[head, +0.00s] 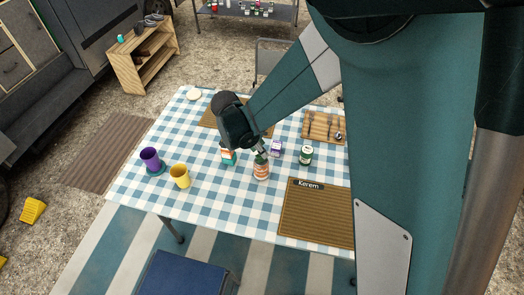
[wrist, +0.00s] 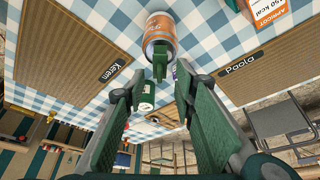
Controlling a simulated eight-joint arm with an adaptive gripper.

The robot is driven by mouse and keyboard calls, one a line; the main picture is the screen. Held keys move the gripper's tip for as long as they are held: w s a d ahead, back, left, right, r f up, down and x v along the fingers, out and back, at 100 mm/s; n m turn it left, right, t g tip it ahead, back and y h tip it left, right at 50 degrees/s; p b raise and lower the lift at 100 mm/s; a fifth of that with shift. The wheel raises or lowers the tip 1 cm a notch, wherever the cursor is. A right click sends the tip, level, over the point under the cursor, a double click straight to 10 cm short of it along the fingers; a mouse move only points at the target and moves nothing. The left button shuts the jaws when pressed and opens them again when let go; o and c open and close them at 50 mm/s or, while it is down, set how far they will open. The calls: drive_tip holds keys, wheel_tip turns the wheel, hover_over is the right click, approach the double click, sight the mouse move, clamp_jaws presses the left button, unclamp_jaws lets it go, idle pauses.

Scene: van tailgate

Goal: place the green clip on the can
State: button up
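The can (head: 261,171), with an orange label, stands upright on the checked tablecloth. It also shows in the wrist view (wrist: 160,28). The green clip (wrist: 160,64) is at the can's top end in the wrist view and appears to rest on it; full contact is hard to confirm. My gripper (wrist: 158,76) is open, with a finger on either side of the clip and a gap to each. In the head view my gripper (head: 259,150) is just above the can, and the clip is hard to tell from the fingertips there.
An orange-and-teal carton (head: 228,155) stands left. A yellow cup (head: 180,176) and a purple cup (head: 150,158) are farther left. The Kerem placemat (head: 316,215) lies clear at front right.

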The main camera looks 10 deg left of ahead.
drive_tip(key=v, duration=0.9)
drive_tip(key=shift+p, duration=0.4)
